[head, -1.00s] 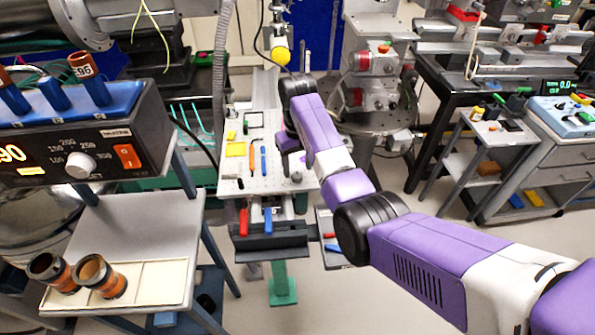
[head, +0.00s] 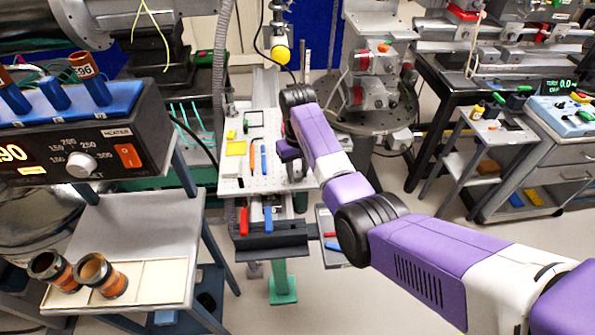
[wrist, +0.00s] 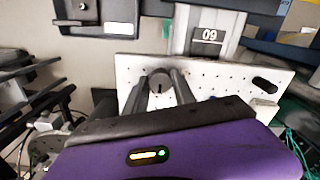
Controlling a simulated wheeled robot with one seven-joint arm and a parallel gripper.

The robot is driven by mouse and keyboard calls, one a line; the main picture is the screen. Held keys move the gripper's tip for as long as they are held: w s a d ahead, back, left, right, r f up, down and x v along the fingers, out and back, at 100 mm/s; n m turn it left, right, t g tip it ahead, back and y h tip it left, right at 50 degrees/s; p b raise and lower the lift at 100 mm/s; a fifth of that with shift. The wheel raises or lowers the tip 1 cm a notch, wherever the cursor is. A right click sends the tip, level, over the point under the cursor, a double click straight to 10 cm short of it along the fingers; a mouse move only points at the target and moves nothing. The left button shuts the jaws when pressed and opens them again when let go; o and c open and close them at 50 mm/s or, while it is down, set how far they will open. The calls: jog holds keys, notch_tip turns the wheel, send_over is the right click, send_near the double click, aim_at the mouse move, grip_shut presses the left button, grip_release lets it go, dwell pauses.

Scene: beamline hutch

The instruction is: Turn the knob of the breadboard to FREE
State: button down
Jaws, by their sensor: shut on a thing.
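The breadboard (head: 232,170) is a pale plate with rows of holes in the middle of the head view. It also shows in the wrist view (wrist: 225,78). The knob (wrist: 160,80) is a small dark grey round piece near the left of the plate in the wrist view, with a short dark mark on its face. My gripper (wrist: 162,90) has one finger on each side of the knob and is shut on it. In the head view my gripper (head: 293,168) is at the plate's right side, and the knob is hard to make out there. I cannot read a FREE marking.
Yellow, orange and blue items lie on the breadboard's left half. A red handle (head: 243,221) and a blue handle (head: 268,219) stand at its front. A yellow ball (head: 281,54) hangs behind it. A heater box (head: 80,150) is at left, a cart (head: 548,165) at right.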

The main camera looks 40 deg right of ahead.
jog(key=n+p, duration=0.1)
jog(key=n, duration=0.2)
jog(key=shift+d+r+n+p, duration=0.1)
jog(key=shift+r+n+p, duration=0.05)
jog(key=shift+n+p, duration=0.2)
jog(key=n+p, duration=0.1)
jog(key=n, duration=0.4)
jog(key=n+p, duration=0.1)
jog(key=n, duration=0.4)
jog(key=shift+w, duration=0.1)
jog(key=shift+n, duration=2.15)
jog(key=c, duration=1)
grip_release()
jog(key=shift+c, duration=0.2)
